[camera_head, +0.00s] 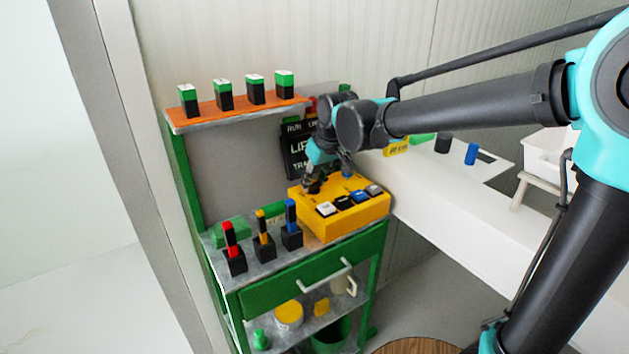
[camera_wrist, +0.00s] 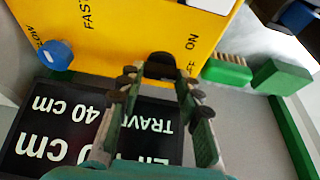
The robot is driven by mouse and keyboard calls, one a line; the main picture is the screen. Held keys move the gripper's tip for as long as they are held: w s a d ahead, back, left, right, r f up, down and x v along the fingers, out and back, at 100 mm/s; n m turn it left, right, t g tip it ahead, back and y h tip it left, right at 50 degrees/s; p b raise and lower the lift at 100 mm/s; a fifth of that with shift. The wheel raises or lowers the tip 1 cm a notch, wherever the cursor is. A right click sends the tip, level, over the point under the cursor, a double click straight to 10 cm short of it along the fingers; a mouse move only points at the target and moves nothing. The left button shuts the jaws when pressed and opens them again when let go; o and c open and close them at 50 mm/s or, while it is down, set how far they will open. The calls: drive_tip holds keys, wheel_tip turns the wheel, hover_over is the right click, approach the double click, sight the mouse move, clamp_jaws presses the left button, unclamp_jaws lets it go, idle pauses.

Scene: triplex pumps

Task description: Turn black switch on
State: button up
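In the wrist view the black switch (camera_wrist: 160,65) sits on the yellow control box (camera_wrist: 130,25), close to the printed words ON and OFF. My gripper (camera_wrist: 157,82) is open, with its two fingers apart and their tips on either side of the switch's near edge. I cannot tell whether they touch it. In the head view the yellow box (camera_head: 347,220) stands on the green cart's top. My gripper (camera_head: 313,181) is over its back left part and hides the switch there.
A blue knob (camera_wrist: 56,55) is on the box. Its front has several push buttons, including a white one (camera_head: 326,209). Red (camera_head: 232,248), yellow and blue-handled items stand left of the box. A black text panel (camera_head: 297,150) is behind. An orange shelf (camera_head: 235,107) is above left.

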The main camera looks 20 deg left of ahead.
drive_tip(key=c, duration=0.4)
drive_tip(key=shift+n, duration=0.3)
drive_tip(key=n+g, duration=0.1)
drive_tip(key=n, duration=0.1)
drive_tip(key=n+g+y, duration=0.1)
drive_tip(key=n, duration=0.2)
drive_tip(key=shift+w, duration=0.2)
drive_tip(key=n+g, duration=0.1)
drive_tip(key=n, duration=0.2)
drive_tip(key=n+g, duration=0.1)
drive_tip(key=n, duration=0.2)
drive_tip(key=shift+w, duration=0.1)
idle(0.3)
drive_tip(key=o, duration=1.1)
drive_tip(key=shift+o, duration=0.2)
